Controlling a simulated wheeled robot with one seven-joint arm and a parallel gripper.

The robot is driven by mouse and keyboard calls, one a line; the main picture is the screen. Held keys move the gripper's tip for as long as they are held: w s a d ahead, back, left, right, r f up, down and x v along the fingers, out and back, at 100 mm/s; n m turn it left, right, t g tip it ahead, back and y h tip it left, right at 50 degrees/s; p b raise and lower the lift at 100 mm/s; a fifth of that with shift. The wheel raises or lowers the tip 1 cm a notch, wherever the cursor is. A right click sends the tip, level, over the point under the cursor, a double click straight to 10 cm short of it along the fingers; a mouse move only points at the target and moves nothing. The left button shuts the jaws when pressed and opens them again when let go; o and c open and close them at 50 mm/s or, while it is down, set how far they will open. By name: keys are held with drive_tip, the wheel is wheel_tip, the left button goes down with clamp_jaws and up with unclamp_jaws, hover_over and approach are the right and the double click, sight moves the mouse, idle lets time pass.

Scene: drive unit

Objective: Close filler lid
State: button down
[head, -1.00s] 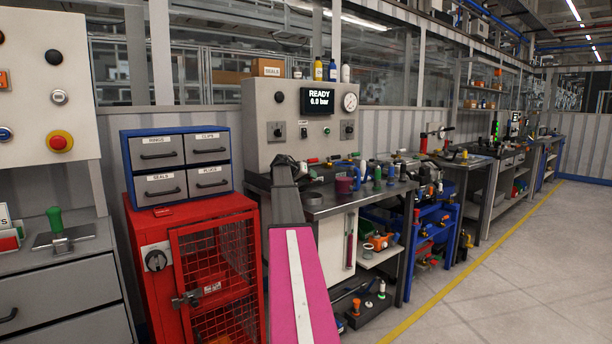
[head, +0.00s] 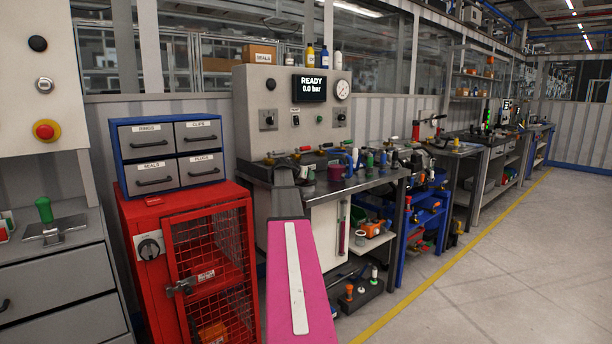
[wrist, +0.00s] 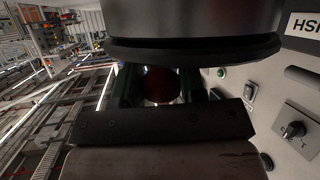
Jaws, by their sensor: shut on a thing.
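My gripper (wrist: 160,88) is at the centre of the wrist view, with two dark fingers on either side of a dark red round thing (wrist: 160,84). It is shut on that thing, which is in deep shadow. I cannot tell whether it is the filler lid, and I can make out no lid elsewhere. In the head view my pink arm reaches toward the workbench (head: 372,185), and the arm hides my gripper. The grey test panel (head: 292,91) stands behind it, reading READY and 0.0 bar.
The panel's knob (wrist: 294,129) and green button (wrist: 221,73) are close on the right in the wrist view. Several bottles and tools crowd the bench. A red mesh cabinet (head: 183,213) with a drawer box (head: 173,154) on top stands left of my arm. The floor at right is clear.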

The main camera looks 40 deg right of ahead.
drive_tip(key=shift+s+f, duration=0.1)
drive_tip(key=shift+f, duration=0.05)
drive_tip(key=c, duration=0.7)
unclamp_jaws()
drive_tip(key=v, duration=1.1)
